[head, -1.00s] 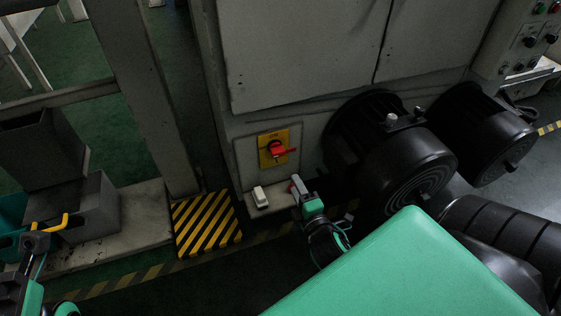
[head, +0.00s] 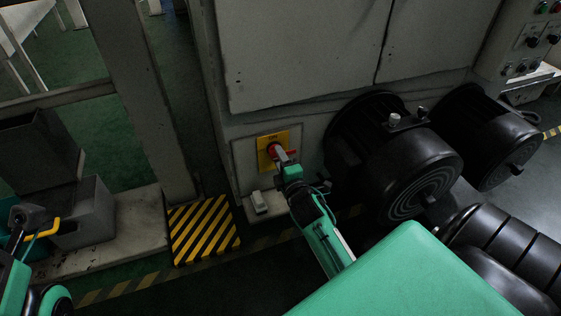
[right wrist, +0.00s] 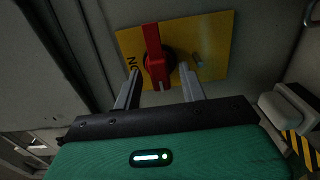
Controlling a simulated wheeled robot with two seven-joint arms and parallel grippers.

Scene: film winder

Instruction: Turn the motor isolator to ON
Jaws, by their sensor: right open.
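The motor isolator is a yellow plate (head: 264,160) with a red handle (head: 292,153) on a pale cabinet. The handle lies roughly level in the head view, its visible end pointing right. In the right wrist view the red handle (right wrist: 152,45) stands upright in the picture, with the letters ON at the left of the yellow plate (right wrist: 214,45). My right gripper (head: 281,157) is at the isolator. Its open fingers (right wrist: 159,72) appear on either side of the handle's lower part; contact is unclear. My left gripper (head: 22,216) is at the left edge, its jaws unclear.
Two large black motors (head: 400,160) stand close to the right of the isolator. A small white box (head: 259,203) sits below it. A striped floor plate (head: 203,232) and a grey post (head: 155,110) are at the left.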

